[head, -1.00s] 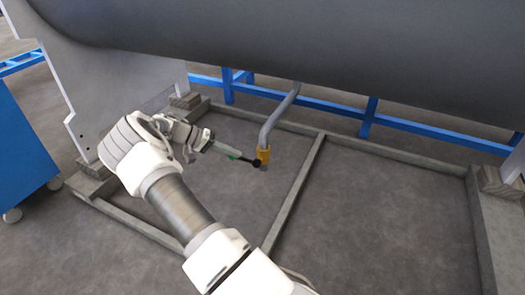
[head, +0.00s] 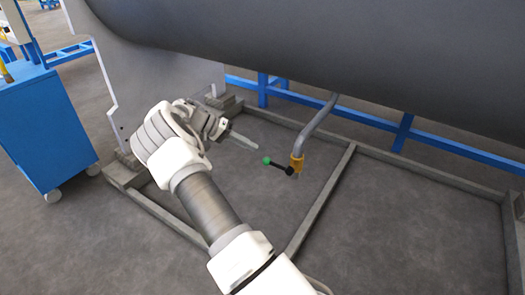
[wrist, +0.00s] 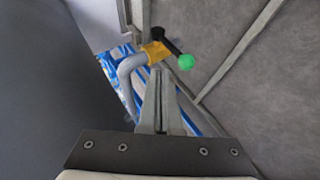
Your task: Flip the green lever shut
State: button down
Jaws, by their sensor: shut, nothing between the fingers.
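The green lever is a black handle (head: 279,166) with a green ball (head: 266,160) at its end. It joins a yellow valve fitting (head: 297,163) at the lower end of a grey pipe (head: 318,126) under the big dark shell. The handle sticks out to the left of the fitting in the head view. In the wrist view the green ball (wrist: 185,62) and yellow fitting (wrist: 155,52) lie just beyond the fingertips. My gripper (head: 256,148) is shut and empty, left of and a little above the green ball, apart from it.
The dark shell (head: 330,50) hangs over the work area. A grey floor frame (head: 322,200) and blue rails (head: 450,154) lie around and behind the pipe. A blue cart (head: 45,130) stands at the left. Bare floor lies below the lever.

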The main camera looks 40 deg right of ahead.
jog(key=v, duration=0.4)
jog(key=shift+w+a+f, duration=0.1)
jog(key=shift+w+f, duration=0.1)
jog(key=shift+f, duration=0.05)
jog(key=s+a+r+n+t+y+p, duration=0.1)
jog(key=s+a+r+t+y+p, duration=0.15)
jog(key=s+r, duration=0.4)
jog(key=s+a+r+n+t+y+p, duration=0.2)
jog(key=s+a+r, duration=0.15)
jog(key=r, duration=0.55)
jog(key=s+a+r+n+t+y+p, duration=0.1)
jog(key=s+a+r+t+y+p, duration=0.2)
jog(key=r, duration=0.5)
jog(key=s+a+r+n+t+y+p, duration=0.1)
jog(key=s+a+r+n+t, duration=0.1)
jog(key=s+a, duration=0.4)
jog(key=s+a+r+n+t+y+p, duration=0.1)
jog(key=s+a+r+n, duration=0.3)
jog(key=s, duration=0.9)
jog(key=a+t+p, duration=0.1)
jog(key=a, duration=0.1)
jog(key=shift+s+a+r+n, duration=0.15)
jog(key=shift+s+a+n, duration=0.1)
jog(key=shift+s+n, duration=0.1)
